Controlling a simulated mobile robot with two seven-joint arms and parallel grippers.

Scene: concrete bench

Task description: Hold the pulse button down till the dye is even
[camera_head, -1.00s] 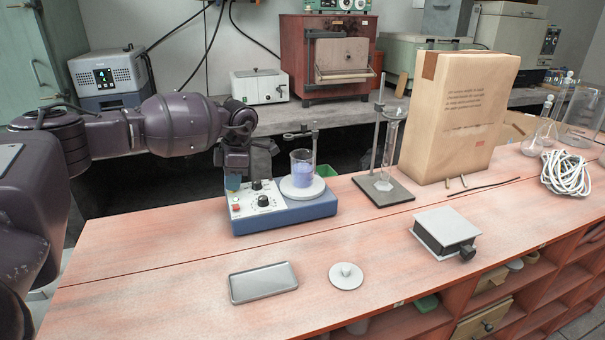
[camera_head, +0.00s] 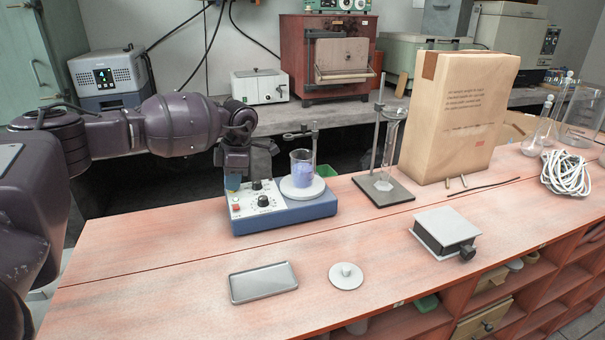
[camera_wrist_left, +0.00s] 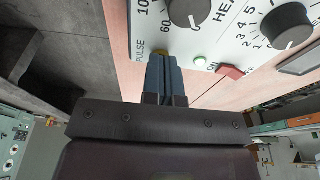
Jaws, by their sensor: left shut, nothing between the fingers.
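The blue stirrer unit (camera_head: 285,215) stands on the bench with a pale control panel. A beaker of blue-violet liquid (camera_head: 302,170) sits on its round white plate; the picture is too small to judge how even the colour is. My left gripper (camera_head: 232,184) is shut and empty, pointing down at the panel's back left corner. My right gripper is out of view.
A grey tray (camera_head: 263,283) and a white lid-like disc (camera_head: 346,277) lie in front. A stand with a glass cylinder (camera_head: 389,150), a paper bag (camera_head: 458,115) and a grey box (camera_head: 446,231) are to the right. The front left bench is clear.

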